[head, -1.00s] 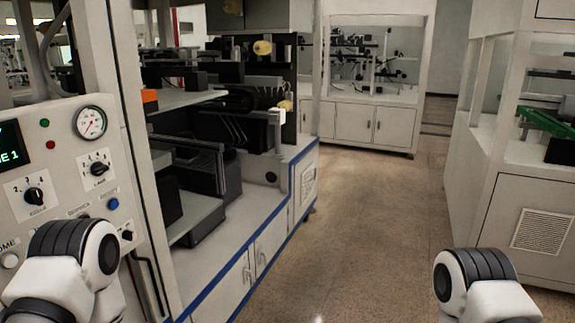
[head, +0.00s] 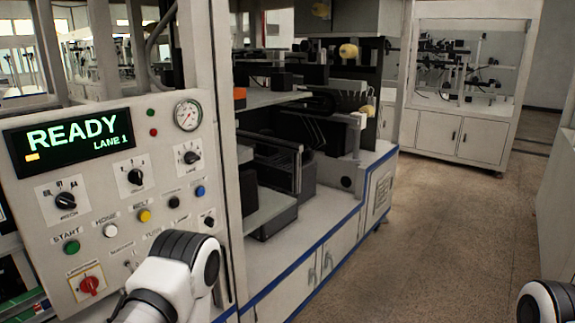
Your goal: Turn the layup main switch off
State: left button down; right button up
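A control panel (head: 110,235) stands at the left of the head view. At its lower left is a red rotary switch (head: 89,285) on a pale plate with a yellow surround; its small label and exact setting are too small to read. The panel's display (head: 72,138) is lit green and reads READY, LANE 1. Neither gripper shows. A white and black link of my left arm covers the panel's lower right part, to the right of the red switch. A link of my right arm shows at the bottom right corner.
Above the red switch are a green START button (head: 72,247), a white button (head: 110,230), a yellow button (head: 145,215) and several black selector knobs. A pressure gauge (head: 188,115) sits at the top right. A machine bench (head: 300,270) stands right of the panel; open floor (head: 440,220) lies beyond.

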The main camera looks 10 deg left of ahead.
aim_at(89, 285)
jog(key=j+u, duration=0.1)
jog(key=u, duration=0.3)
jog(key=k+j+u, duration=0.1)
jog(key=u, duration=0.3)
jog(key=j+u, duration=0.15)
jog(key=u, duration=0.25)
